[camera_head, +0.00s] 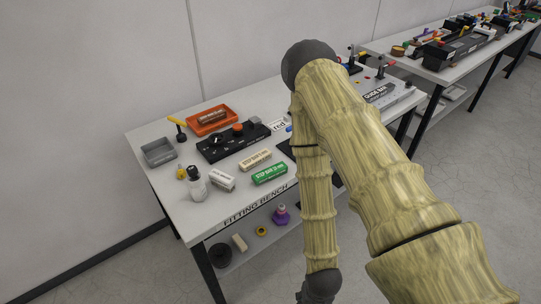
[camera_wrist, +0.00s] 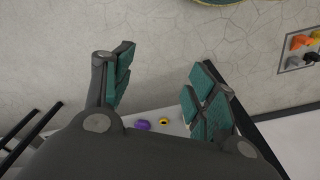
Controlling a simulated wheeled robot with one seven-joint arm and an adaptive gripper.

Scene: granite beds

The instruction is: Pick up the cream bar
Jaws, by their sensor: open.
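The cream bar (camera_head: 255,160) lies on the fitting bench (camera_head: 160,193) in the head view, with printed lettering on it. A green bar (camera_head: 269,173) with similar lettering lies just in front of it, to the right. A white block (camera_head: 222,181) lies to its left. My gripper (camera_wrist: 158,82) shows in the wrist view with its two teal-padded fingers spread apart and nothing between them. It is apart from the cream bar, which I cannot make out in the wrist view. In the head view my gripper's fingers are not visible, and my arm hides the bench's right part.
Behind the bar are a black fixture (camera_head: 233,141) and an orange tray (camera_head: 211,120). A grey tray (camera_head: 158,152) and a small bottle (camera_head: 195,182) stand left. The lower shelf holds a purple item (camera_head: 281,215). A second bench (camera_head: 455,70) stands back right.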

